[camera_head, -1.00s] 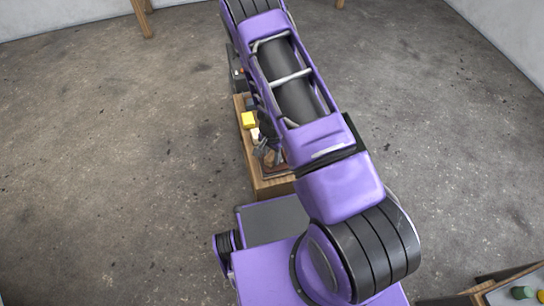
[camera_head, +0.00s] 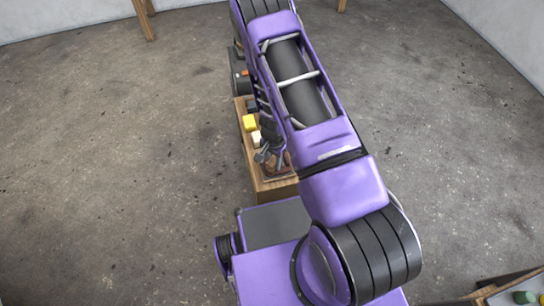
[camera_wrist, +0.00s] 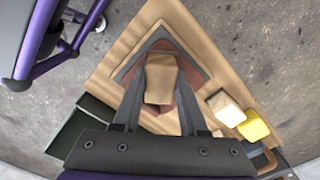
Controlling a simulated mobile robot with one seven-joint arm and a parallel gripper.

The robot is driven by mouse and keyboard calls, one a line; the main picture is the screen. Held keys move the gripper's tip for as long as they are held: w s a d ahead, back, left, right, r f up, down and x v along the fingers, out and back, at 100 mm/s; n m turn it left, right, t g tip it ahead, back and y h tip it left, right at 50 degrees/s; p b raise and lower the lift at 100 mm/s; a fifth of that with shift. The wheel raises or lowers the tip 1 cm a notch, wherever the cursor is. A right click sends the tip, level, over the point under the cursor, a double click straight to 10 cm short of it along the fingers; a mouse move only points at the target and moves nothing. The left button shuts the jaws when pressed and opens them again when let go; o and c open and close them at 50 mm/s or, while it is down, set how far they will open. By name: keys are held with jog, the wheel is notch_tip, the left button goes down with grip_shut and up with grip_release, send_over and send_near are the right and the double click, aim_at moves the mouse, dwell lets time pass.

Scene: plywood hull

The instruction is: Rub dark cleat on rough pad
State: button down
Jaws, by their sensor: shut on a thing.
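In the wrist view my gripper (camera_wrist: 160,108) is shut on a brown block (camera_wrist: 160,80), which looks mid-brown rather than dark; I take it as the cleat. The block is over a reddish-brown pad (camera_wrist: 158,47) with a dark grey border, on a wooden top. From above I cannot tell whether the block touches the pad. The block hides the pad's middle. In the head view my gripper (camera_head: 265,155) is low over the near end of the wooden top, partly hidden by my arm.
A pale block (camera_wrist: 226,109) and a yellow block (camera_wrist: 253,127) stand to the right of the pad on the wooden top (camera_wrist: 112,60). The yellow block also shows in the head view (camera_head: 249,123). A dark green box-like thing (camera_wrist: 82,132) is at lower left. Concrete floor surrounds it.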

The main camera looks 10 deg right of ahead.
jog(key=shift+w, duration=1.75)
jog(key=shift+s+f, duration=0.15)
jog(key=shift+s, duration=1.75)
jog(key=shift+w, duration=1.85)
jog(key=shift+s+r, duration=0.2)
jog(key=shift+s, duration=1.55)
jog(key=shift+w+f, duration=0.15)
jog(key=shift+w, duration=1.6)
jog(key=shift+s, duration=1.8)
jog(key=shift+r, duration=0.2)
jog(key=shift+r+p, duration=2.35)
jog(key=shift+r, duration=1.1)
